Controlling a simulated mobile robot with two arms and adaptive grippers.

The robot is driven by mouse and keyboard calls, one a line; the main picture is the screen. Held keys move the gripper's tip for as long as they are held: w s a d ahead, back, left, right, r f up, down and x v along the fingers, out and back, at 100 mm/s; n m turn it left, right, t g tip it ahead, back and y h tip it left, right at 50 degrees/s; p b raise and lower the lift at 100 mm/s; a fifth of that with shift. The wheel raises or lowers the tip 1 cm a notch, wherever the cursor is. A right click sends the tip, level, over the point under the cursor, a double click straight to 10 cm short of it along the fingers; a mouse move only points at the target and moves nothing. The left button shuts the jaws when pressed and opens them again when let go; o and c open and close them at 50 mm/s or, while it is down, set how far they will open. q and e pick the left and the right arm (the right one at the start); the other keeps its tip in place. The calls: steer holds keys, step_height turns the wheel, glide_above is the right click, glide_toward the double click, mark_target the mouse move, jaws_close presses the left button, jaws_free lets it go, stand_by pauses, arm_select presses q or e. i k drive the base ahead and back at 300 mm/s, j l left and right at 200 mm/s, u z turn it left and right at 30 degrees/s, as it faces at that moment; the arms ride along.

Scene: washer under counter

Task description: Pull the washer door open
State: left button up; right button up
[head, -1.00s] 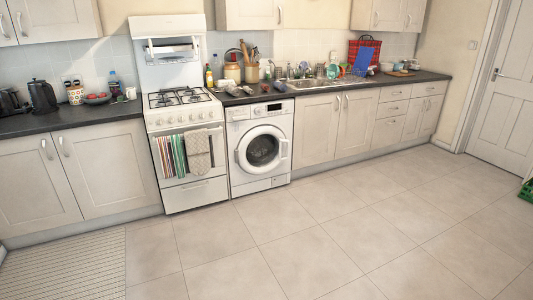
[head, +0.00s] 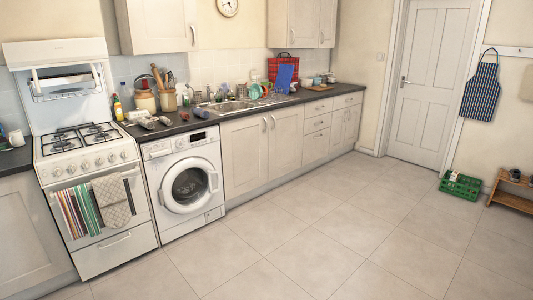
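The white washer (head: 160,153) stands under the dark counter, between the stove and the sink cabinets. Its round door (head: 189,185) has a white ring around dark glass and looks shut. A handle (head: 213,181) shows at the right side of the door ring. The control panel runs along the top of the washer's front. Neither of my grippers is in the head view.
A white stove (head: 92,160) with towels on its front rail stands left of the washer. Cabinets (head: 262,150) continue right. A green crate (head: 460,185) and a low wooden rack (head: 513,190) stand at the right wall. The tiled floor (head: 300,240) before the washer is clear.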

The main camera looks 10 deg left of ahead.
mark_target(165, 194)
steer(key=i+j+u, duration=0.3)
steer(key=i, duration=0.25)
steer(key=i+j+u, duration=0.3)
steer(key=i, duration=0.3)
steer(key=i+u, duration=0.3)
steer(key=i, duration=0.25)
steer(key=i+z, duration=0.15)
steer(key=i, duration=0.3)
steer(key=i+j+z, duration=0.15)
steer(key=i, duration=0.3)
steer(key=i+j+z, duration=0.15)
steer(key=i, duration=0.3)
steer(key=i+j+z, duration=0.15)
steer(key=i, duration=0.3)
